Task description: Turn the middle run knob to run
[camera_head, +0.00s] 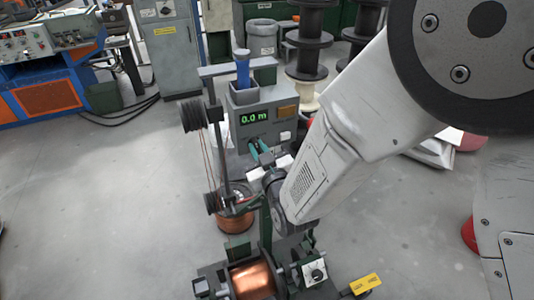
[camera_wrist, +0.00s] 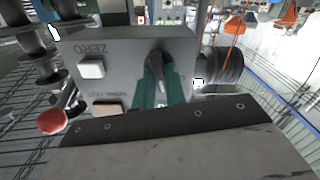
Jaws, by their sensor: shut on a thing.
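A grey control box (camera_head: 250,125) stands upright with a green display reading 0.0 m. In the wrist view its panel (camera_wrist: 120,52) appears upside down. My gripper (camera_head: 260,153) reaches its front face at lower left. In the wrist view the teal fingers of my gripper (camera_wrist: 159,85) are closed around a dark grey knob (camera_wrist: 157,62), one on each side. The fingers partly cover the knob, and its marks cannot be read. In the head view the knob is hidden behind the fingers.
A white button (camera_wrist: 92,68) marked ZERO and an amber button (camera_wrist: 108,108) sit beside the knob. A copper spool (camera_head: 252,280) and a small dial box (camera_head: 313,271) stand below in front. Black guide rollers (camera_head: 193,116) are left of the box. Open floor (camera_head: 90,210) lies left.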

